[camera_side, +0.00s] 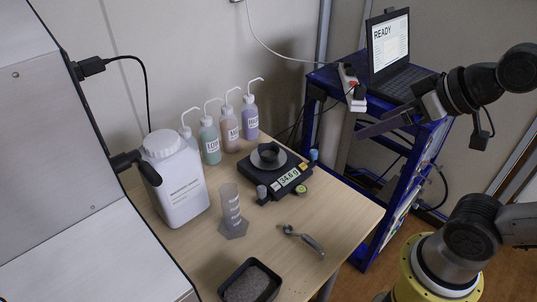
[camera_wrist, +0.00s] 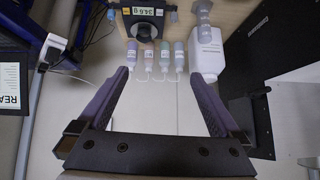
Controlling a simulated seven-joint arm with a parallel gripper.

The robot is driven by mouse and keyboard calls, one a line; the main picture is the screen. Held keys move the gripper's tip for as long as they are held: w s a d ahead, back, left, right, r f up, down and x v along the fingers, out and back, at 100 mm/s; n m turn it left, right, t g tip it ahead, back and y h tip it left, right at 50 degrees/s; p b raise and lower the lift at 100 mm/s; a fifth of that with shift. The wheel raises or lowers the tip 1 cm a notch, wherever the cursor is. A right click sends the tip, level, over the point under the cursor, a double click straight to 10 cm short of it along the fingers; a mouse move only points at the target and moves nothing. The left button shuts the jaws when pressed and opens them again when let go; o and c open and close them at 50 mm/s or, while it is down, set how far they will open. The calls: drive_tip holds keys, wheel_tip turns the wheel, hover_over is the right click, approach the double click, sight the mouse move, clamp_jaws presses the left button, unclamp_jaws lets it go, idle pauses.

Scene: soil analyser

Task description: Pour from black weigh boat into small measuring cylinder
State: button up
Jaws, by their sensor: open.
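A small dark round vessel, which looks like the black weigh boat (camera_side: 268,153), sits on the pan of the black balance (camera_side: 283,183). It also shows at the top of the wrist view (camera_wrist: 143,30). Its contents are too small to make out. The small measuring cylinder (camera_side: 230,205) is clear, with white marks, and stands upright on the bench on a broad foot. It is at the top right of the wrist view (camera_wrist: 203,12). My gripper (camera_side: 368,130) is open and empty, raised to the right of the bench and apart from both. Its fingers spread wide in the wrist view (camera_wrist: 160,78).
A black tray of soil (camera_side: 250,283) and a metal scoop (camera_side: 302,238) lie at the bench front. A white jug (camera_side: 178,180) stands left of the cylinder, with several wash bottles (camera_side: 209,140) behind. A blue rack (camera_side: 395,175) with a laptop (camera_side: 392,60) is behind my gripper.

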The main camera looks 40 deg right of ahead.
drive_tip(key=w+r+m+t+h, duration=0.1)
drive_tip(key=w+r+m+t, duration=0.15)
drive_tip(key=w, duration=0.85)
drive_tip(key=w+r+m+t+h, duration=0.15)
drive_tip(key=w+t, duration=0.25)
drive_tip(key=w, duration=0.6)
drive_tip(key=w+d+f+m+h, duration=0.2)
drive_tip(key=w+f, duration=0.3)
drive_tip(key=f, duration=0.2)
drive_tip(key=n+g+h, duration=0.1)
drive_tip(key=n+g, duration=0.1)
drive_tip(key=g, duration=0.1)
approach(266, 149)
drive_tip(key=shift+w+f, duration=0.55)
drive_tip(key=shift+w, duration=0.05)
drive_tip(key=shift+d+r+x, duration=0.1)
drive_tip(key=shift+x, duration=1.35)
drive_tip(key=shift+d+r+x, duration=0.1)
drive_tip(key=shift+d+x, duration=0.05)
drive_tip(key=shift+x, duration=1.3)
